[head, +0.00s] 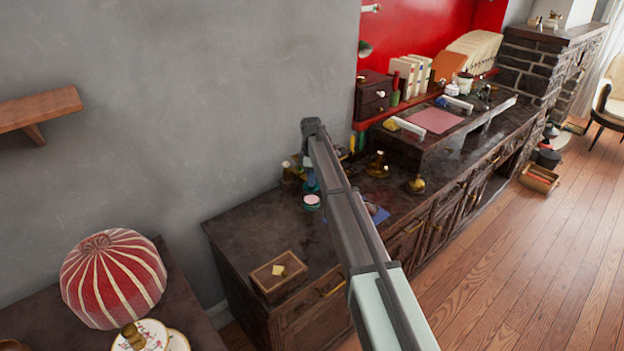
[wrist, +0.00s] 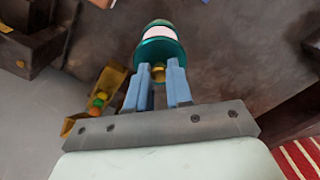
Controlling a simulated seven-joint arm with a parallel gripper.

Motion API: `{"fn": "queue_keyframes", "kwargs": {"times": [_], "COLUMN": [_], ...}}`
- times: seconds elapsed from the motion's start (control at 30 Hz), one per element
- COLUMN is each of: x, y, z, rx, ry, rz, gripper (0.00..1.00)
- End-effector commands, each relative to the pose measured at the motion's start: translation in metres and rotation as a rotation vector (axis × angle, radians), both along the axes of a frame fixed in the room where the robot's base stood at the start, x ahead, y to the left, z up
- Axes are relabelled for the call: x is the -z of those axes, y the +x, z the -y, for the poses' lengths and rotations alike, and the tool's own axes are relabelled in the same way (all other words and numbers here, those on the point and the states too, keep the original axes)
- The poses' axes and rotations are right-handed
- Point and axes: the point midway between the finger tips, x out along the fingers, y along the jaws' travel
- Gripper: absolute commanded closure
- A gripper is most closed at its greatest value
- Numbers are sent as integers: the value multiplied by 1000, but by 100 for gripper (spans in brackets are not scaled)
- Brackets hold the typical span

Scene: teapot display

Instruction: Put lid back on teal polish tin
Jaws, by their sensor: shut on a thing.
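My gripper (wrist: 158,72) has its blue fingers closed on the small gold knob of a teal lid (wrist: 158,50). In the head view the lid (head: 311,188) hangs below the fingers, partly behind my arm. The teal polish tin (head: 312,206) stands open on the dark cabinet top, its pale pink surface showing. It lies just below the lid, slightly right in the head view. In the wrist view the tin's pale surface (wrist: 158,32) shows just beyond the lid, which hides its near part. A gap shows between them in the head view.
A wooden box (head: 278,286) with a yellow piece stands nearer on the cabinet top (head: 245,232). Brass items (head: 377,166) stand right of my arm. A striped red lamp shade (head: 113,280) is at lower left. Bare cabinet surface lies left of the tin.

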Motion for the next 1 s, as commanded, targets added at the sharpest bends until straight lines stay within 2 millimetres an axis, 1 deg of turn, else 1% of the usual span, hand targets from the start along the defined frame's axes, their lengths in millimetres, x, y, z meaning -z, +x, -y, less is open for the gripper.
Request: {"fn": "queue_keyframes", "kwargs": {"times": [0.17,0.7,0.83,1.0], "x": [10,52,57,59], "y": [0,0,0,0], "z": [0,0,0,0], "rx": [0,0,0,0], "ry": [0,0,0,0], "rz": [0,0,0,0], "gripper": [100,100,100,100]}}
